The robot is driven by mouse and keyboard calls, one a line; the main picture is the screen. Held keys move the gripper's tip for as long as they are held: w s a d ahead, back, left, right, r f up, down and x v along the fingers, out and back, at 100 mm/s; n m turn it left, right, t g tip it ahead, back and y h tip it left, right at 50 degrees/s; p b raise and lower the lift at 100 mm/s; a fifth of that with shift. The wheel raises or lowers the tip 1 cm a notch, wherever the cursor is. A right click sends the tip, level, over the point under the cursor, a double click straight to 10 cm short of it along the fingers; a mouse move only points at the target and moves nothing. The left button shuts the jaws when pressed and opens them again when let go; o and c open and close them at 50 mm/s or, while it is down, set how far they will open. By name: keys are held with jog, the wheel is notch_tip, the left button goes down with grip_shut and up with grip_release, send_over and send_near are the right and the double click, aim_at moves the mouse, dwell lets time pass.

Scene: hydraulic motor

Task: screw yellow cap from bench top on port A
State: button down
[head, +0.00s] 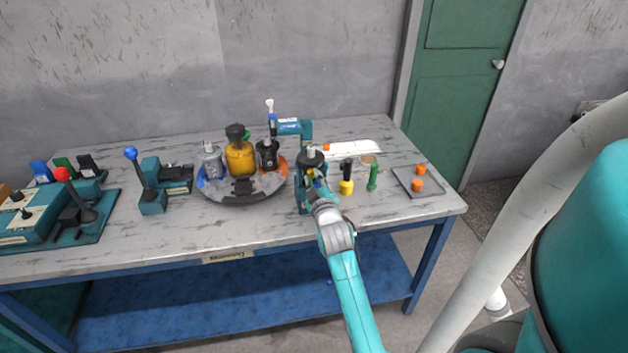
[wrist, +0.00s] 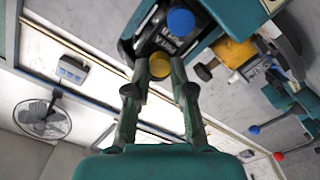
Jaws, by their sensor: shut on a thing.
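The hydraulic motor (head: 304,190) stands near the front of the bench top, a teal and black body partly hidden behind my gripper (head: 317,188). In the wrist view my gripper (wrist: 159,74) is shut on a yellow cap (wrist: 159,65), held between the two fingertips. The cap is right by the motor's dark face (wrist: 150,40); I cannot tell whether it touches the port behind it. A blue cap (wrist: 181,22) sits on the motor close by. Port lettering is not readable.
A round tray (head: 245,198) with bottles stands left of the motor. A black-and-yellow item (head: 346,186) and a green one (head: 372,178) stand to the right. A grey tray (head: 405,178) with two orange caps (head: 418,185) lies farther right.

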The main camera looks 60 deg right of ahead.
jog(key=m, duration=0.4)
jog(key=shift+m, duration=0.7)
jog(key=shift+d+m, duration=0.1)
jog(key=shift+m, duration=1.4)
jog(key=c, duration=1.2)
grip_release()
jog(key=shift+c, duration=0.2)
jog(key=shift+v, duration=1.75)
